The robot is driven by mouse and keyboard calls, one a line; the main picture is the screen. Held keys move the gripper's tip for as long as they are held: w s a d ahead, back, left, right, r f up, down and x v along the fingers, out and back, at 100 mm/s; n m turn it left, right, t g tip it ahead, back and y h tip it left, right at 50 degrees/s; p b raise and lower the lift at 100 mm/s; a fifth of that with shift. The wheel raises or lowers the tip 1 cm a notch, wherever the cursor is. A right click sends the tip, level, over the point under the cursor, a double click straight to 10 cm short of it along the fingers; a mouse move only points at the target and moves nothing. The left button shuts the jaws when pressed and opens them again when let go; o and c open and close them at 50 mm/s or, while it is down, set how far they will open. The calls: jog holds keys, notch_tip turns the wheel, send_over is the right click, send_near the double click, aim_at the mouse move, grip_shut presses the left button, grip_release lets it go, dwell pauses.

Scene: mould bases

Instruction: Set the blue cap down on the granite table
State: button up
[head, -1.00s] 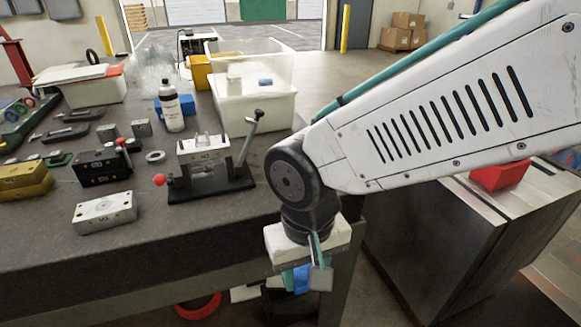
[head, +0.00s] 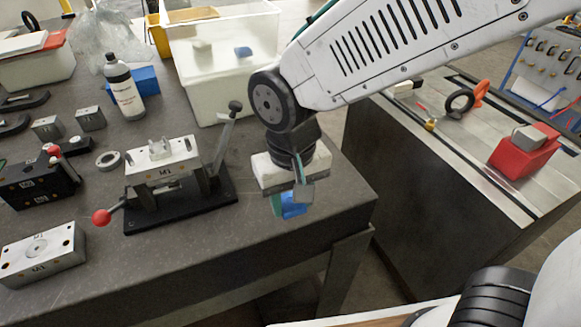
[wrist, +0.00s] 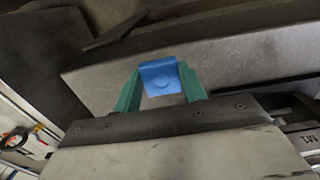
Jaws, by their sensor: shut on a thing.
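The blue cap (head: 292,204) is held between the fingers of my gripper (head: 290,203), which is shut on it. The granite table (head: 225,240) is dark grey and fills the left and middle of the head view. My gripper is in front of the table's right corner area. Whether the cap touches the tabletop cannot be told. In the wrist view the table's edge (wrist: 230,60) shows beyond the cap.
A black-based fixture with a white block (head: 160,160) and red-knobbed lever stands left of my gripper. A clear and white bin (head: 215,95) stands behind. A white bottle (head: 124,90) is farther left. A metal bench (head: 440,170) stands right.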

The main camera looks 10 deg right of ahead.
jog(key=w, duration=0.4)
jog(key=w+f, duration=0.1)
jog(key=w, duration=0.2)
jog(key=w+d, duration=0.1)
jog(key=w, duration=0.3)
jog(key=shift+w+d+f, duration=0.1)
jog(key=shift+w+f, duration=0.05)
jog(key=shift+w, duration=0.15)
jog(key=shift+f, duration=1.7)
jog(key=shift+f, duration=0.15)
jog(key=o, duration=0.9)
jog(key=shift+o, duration=0.2)
notch_tip(320, 180, up, 12)
jog(key=shift+r, duration=0.2)
